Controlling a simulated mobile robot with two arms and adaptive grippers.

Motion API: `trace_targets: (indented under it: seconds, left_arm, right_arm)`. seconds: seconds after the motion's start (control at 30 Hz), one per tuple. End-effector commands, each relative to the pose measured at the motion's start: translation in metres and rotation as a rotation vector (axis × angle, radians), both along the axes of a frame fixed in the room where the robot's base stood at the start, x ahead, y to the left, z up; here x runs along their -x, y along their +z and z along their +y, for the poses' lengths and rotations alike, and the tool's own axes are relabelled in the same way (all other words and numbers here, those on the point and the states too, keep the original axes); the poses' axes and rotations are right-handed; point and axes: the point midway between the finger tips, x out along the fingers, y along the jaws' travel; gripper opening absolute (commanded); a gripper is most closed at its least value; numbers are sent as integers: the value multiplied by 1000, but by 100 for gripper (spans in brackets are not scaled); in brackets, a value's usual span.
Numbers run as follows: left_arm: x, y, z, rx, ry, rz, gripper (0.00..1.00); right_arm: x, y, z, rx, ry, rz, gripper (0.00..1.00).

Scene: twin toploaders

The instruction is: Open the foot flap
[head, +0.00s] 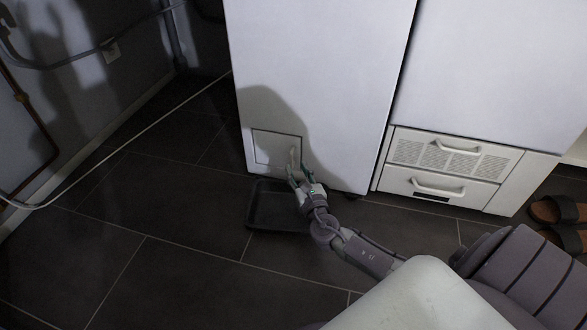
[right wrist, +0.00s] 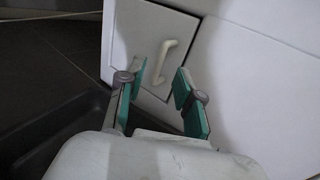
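The foot flap (head: 272,148) is a square white panel low on the front of the left white machine, and it looks shut. Its pale upright handle (right wrist: 164,62) shows in the right wrist view, right of the flap's middle. My right gripper (head: 298,172) is at the flap's lower right. In the right wrist view the right gripper (right wrist: 158,92) is open, with its green-padded fingers apart. The handle stands ahead of the gap between the fingertips; whether they overlap in depth I cannot tell. My left gripper is in neither view.
A dark shallow tray (head: 262,208) lies on the tiled floor below the flap. The right machine has two handled drawer-like panels (head: 445,165). A pale hose (head: 120,148) crosses the floor at left. Brown sandals (head: 562,212) lie at far right.

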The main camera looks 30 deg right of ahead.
Motion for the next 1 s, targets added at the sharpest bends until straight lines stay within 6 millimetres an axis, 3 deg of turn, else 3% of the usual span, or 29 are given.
trace_targets:
  seconds: [0.2,0.6,0.8,1.0]
  left_arm:
    - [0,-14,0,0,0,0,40]
    - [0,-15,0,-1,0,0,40]
    - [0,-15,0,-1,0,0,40]
    - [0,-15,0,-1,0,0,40]
  right_arm:
    - [-27,-1,-8,-1,-1,-1,35]
    - [-34,0,-10,-1,-1,0,35]
    - [-34,0,-10,-1,-1,0,2]
    - [-34,0,-10,-1,-1,0,0]
